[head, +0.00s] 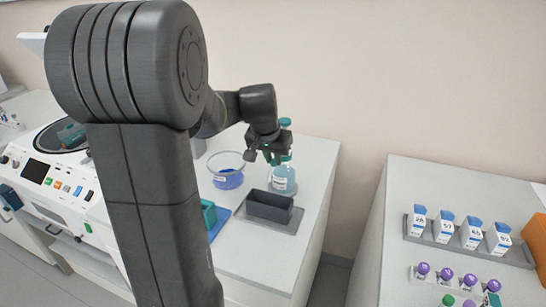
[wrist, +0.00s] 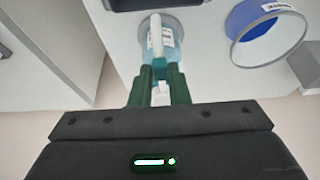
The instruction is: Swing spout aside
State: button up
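The bottle (head: 284,182) is clear with pale blue liquid, a white label and a teal top (head: 285,123). It stands upright on the white bench, partly behind my gripper in the head view. The wrist view shows the bottle (wrist: 168,40) from above, with a curved white spout (wrist: 156,36) over it and a teal part (wrist: 159,66) below the spout. My gripper (head: 265,158) is at the bottle's upper part. Its dark green fingers (wrist: 160,74) stand apart on both sides of the teal part. I cannot tell whether they touch it.
A dark grey open box (head: 269,207) stands in front. A teal block (head: 208,213) is at the left. A separate right bench carries a rack (head: 466,241) of bottles and purple-capped vials (head: 445,272).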

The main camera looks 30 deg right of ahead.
grip_shut()
jog(key=s+d+n+t+y, duration=0.1)
jog(key=s+d+n+y, duration=0.2)
jog(key=d+n, duration=0.5)
jog(key=shift+s+n+t+y+p, duration=0.3)
jog(key=shift+n+t+y, duration=0.15)
jog(key=shift+n, duration=1.05)
jog(key=o, duration=0.6)
grip_release()
jog(key=shift+d, duration=0.1)
jog(key=shift+c, duration=0.2)
